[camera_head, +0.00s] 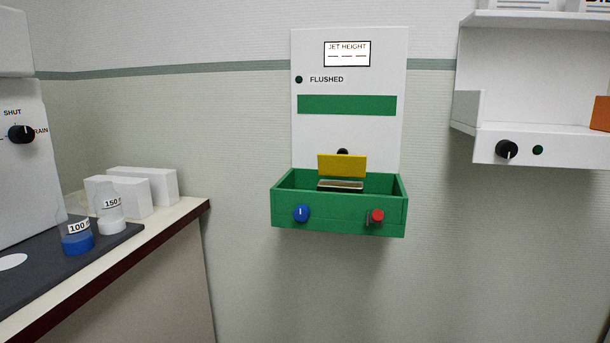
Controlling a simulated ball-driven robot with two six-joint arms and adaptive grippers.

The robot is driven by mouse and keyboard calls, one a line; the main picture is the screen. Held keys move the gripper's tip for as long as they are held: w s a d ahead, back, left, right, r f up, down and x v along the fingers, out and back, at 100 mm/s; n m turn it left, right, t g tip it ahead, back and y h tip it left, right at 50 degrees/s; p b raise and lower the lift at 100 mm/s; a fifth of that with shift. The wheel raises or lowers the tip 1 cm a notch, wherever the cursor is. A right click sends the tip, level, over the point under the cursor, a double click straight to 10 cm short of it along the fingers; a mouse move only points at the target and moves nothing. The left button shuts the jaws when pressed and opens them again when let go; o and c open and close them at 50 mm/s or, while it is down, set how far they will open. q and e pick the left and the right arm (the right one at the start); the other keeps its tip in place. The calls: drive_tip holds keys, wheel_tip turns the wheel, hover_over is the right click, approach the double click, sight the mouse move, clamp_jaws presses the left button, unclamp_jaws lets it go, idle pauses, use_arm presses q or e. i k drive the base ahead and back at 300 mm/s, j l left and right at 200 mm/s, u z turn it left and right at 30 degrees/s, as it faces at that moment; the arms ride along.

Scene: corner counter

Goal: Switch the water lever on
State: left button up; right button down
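A white wall panel (348,139) with a "FLUSHED" label and a "JET HEIGHT" display (347,54) showing dashes stands above a green basin (340,219). On the basin's front are a round blue control (301,213) with a white upright mark, at left, and a red knob (377,216) beside a small metal piece, at right. A yellow flap (342,165) stands upright at the basin's back, with a black knob partly hidden behind it. No part carries a label naming it the water lever, so I cannot tell which it is. Neither gripper is in view.
A counter (178,220) at left holds a blue-based "100" container (77,239), a "150" container (110,214), white boxes (118,190) and a machine with a black knob (21,133). A white wall shelf (560,150) is at right. Space before the basin looks clear.

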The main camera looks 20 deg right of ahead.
sight(377, 215)
drive_tip(key=i+l+z, duration=0.3)
drive_tip(key=l, duration=0.2)
drive_tip(key=i+l+z, duration=0.25)
drive_tip(key=l, duration=0.2)
drive_tip(key=i, duration=0.05)
